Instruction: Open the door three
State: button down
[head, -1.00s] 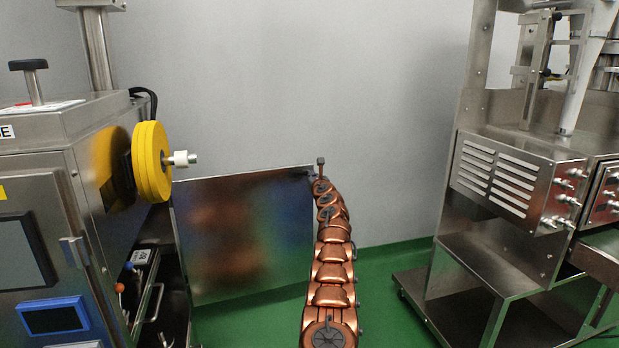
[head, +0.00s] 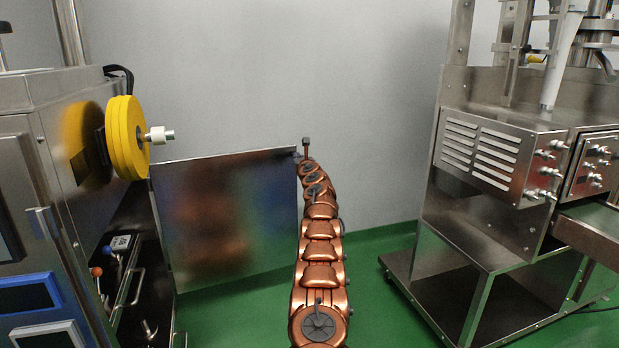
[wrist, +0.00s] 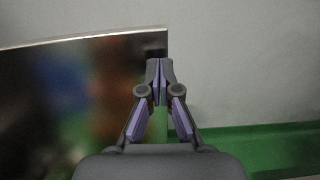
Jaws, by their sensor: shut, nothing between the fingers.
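A flat shiny metal door (head: 225,212) stands swung out from the right side of the steel machine at the left in the head view. The machine's dark inside, with small levers, shows beside its hinge side. My copper arm reaches up to the door's free edge. My gripper (head: 302,156) is at the door's top right corner. In the wrist view my gripper (wrist: 159,66) is shut and empty, with its fingertips at the door's free edge, which also shows there (wrist: 80,100). I cannot tell whether the fingertips touch the door.
A yellow wheel (head: 125,138) juts out from the left machine (head: 50,110) above the door. Another steel machine (head: 480,160) on a wheeled frame stands at the right. Green floor (head: 375,270) is free between them, with a grey wall behind.

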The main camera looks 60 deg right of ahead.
jog(key=s+d+b+v, duration=0.1)
jog(key=b+v, duration=0.7)
jog(key=v, duration=0.4)
jog(key=shift+s+a, duration=0.2)
jog(key=shift+s, duration=0.05)
dwell(0.8)
